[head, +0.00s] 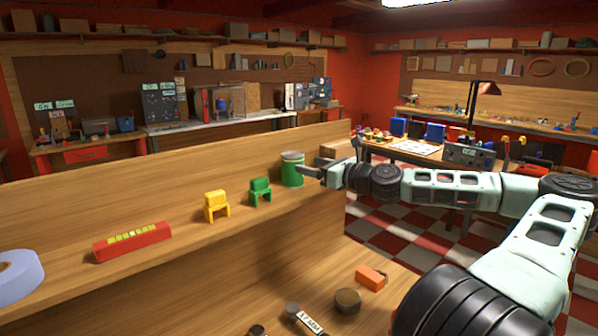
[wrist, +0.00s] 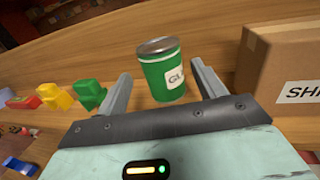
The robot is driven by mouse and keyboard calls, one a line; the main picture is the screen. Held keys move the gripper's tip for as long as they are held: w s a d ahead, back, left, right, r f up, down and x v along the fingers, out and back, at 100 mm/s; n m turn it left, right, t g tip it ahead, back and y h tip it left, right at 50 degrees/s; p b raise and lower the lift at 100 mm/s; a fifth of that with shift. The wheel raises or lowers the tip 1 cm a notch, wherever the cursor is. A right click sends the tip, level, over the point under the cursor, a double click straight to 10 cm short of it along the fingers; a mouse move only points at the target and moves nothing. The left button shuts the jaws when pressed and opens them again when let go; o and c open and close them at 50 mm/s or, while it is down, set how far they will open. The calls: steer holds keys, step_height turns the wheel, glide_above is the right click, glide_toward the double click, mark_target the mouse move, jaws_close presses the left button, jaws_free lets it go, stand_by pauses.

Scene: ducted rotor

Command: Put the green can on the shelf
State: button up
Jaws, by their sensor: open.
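The green can (head: 292,169) stands upright on the wooden shelf (head: 150,262), near its right end in the head view. It has a silver top and a white label, and it also shows in the wrist view (wrist: 160,75). My gripper (head: 312,169) is at the can's right side in the head view. In the wrist view my gripper (wrist: 160,85) is open, with one finger on each side of the can and visible gaps between. I cannot tell how far the fingertips reach around it.
A green chair-shaped piece (head: 260,191), a yellow one (head: 216,205), a red level (head: 132,241) and a tape roll (head: 18,277) line the shelf to the left. A cardboard box (wrist: 278,70) stands close on the right. An orange block (head: 371,277) lies on the lower surface.

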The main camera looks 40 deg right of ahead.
steer(key=shift+s+d+b, duration=0.15)
steer(key=shift+s+b, duration=0.15)
steer(key=shift+s, duration=1.15)
